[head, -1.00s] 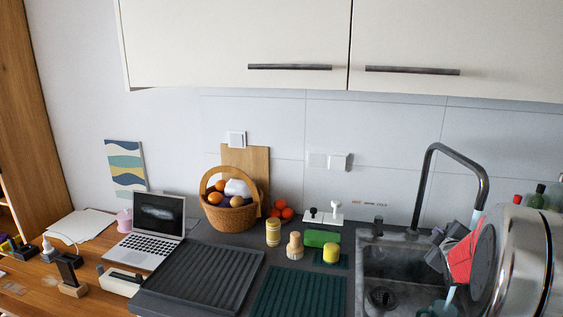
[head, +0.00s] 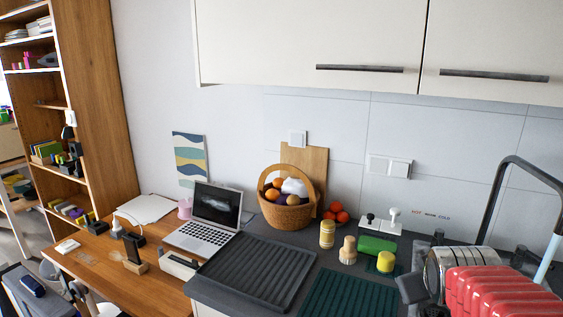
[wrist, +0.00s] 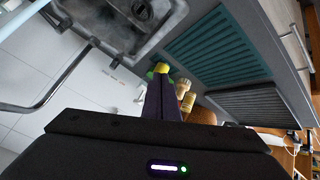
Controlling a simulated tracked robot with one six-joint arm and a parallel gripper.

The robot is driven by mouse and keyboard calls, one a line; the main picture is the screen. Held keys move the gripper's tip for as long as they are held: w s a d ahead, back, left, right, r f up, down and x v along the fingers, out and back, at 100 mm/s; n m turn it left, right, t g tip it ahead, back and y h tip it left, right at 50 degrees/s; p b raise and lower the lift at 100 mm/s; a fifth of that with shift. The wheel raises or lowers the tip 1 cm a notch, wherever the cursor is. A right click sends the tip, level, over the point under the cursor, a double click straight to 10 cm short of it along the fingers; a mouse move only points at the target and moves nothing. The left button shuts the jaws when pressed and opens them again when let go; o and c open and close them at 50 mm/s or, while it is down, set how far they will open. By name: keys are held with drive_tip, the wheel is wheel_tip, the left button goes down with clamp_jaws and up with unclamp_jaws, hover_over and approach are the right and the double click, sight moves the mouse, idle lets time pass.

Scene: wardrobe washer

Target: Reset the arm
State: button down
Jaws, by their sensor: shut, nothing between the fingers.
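My gripper (wrist: 166,100) shows in the wrist view as dark fingers drawn together, with nothing held between them. It points over the counter, toward the yellow-topped item, the green sponge and the brush, and its own body hides part of them. The fingertips are not clearly seen there.
The sink (wrist: 120,25) and its tap (wrist: 45,100) are close to my arm. A wicker basket (head: 287,217), a laptop (head: 212,218), a dark tray (head: 258,270) and a green mat (head: 345,296) lie along the counter and desk. Cabinets (head: 310,40) hang above; a shelf (head: 95,110) stands left.

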drive_tip(key=s+a+f+m+g+y, duration=0.1)
drive_tip(key=s+a+f+g+y, duration=0.1)
drive_tip(key=s+a, duration=1.2)
drive_tip(key=shift+s+f+g+y, duration=0.4)
drive_tip(key=shift+s+f+y, duration=0.2)
drive_tip(key=shift+s, duration=0.4)
